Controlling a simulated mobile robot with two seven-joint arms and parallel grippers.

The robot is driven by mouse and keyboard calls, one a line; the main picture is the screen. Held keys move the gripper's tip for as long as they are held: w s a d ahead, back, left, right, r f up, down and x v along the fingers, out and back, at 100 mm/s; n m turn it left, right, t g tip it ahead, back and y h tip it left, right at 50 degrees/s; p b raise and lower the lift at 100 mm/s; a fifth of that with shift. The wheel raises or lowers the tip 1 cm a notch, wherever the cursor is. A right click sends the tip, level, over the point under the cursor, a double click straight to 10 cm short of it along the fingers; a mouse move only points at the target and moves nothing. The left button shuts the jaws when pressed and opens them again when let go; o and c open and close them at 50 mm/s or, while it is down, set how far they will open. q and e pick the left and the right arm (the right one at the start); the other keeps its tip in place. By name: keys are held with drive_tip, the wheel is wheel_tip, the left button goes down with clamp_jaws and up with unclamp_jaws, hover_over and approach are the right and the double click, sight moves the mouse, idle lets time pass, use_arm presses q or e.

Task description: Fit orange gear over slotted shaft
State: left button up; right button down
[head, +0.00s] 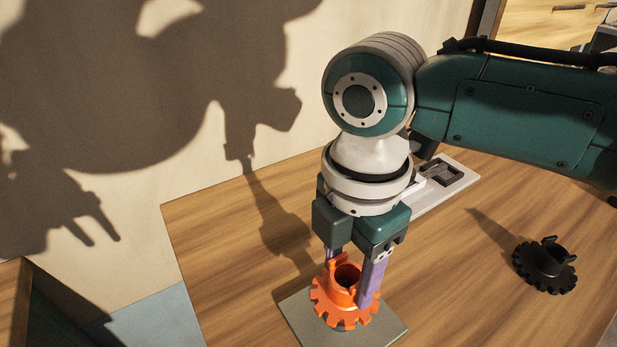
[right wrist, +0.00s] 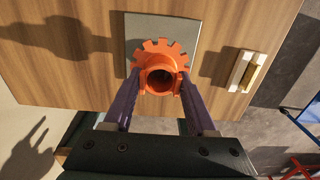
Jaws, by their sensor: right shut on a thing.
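The orange gear (head: 336,307) has a toothed rim and a raised hollow collar. My right gripper (head: 352,285) points down, with its purple fingers shut on the gear's collar from both sides. In the right wrist view the gear (right wrist: 161,49) sits between the fingertips, its round bore facing the camera. The gear is over a grey square plate (head: 392,330) on the wooden table. I cannot make out the slotted shaft; the gear hides the middle of the plate. I cannot tell whether the gear is around a shaft. My left gripper is not in view.
A black gear (head: 545,265) with upright prongs lies on the table (head: 465,260) to the right. A pale tray (head: 455,183) with a dark recess lies behind my right wrist. The wall is close behind the table. Bare table lies between the plate and the black gear.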

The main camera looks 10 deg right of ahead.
sight(346, 289)
drive_tip(key=shift+f+b, duration=0.75)
drive_tip(key=shift+f, duration=0.35)
drive_tip(key=shift+f+b, duration=0.55)
drive_tip(key=shift+f, duration=0.25)
drive_tip(key=shift+c, duration=0.6)
unclamp_jaws()
drive_tip(key=shift+r, duration=0.1)
wheel_tip(346, 289, up, 10)
drive_tip(key=p, duration=0.1)
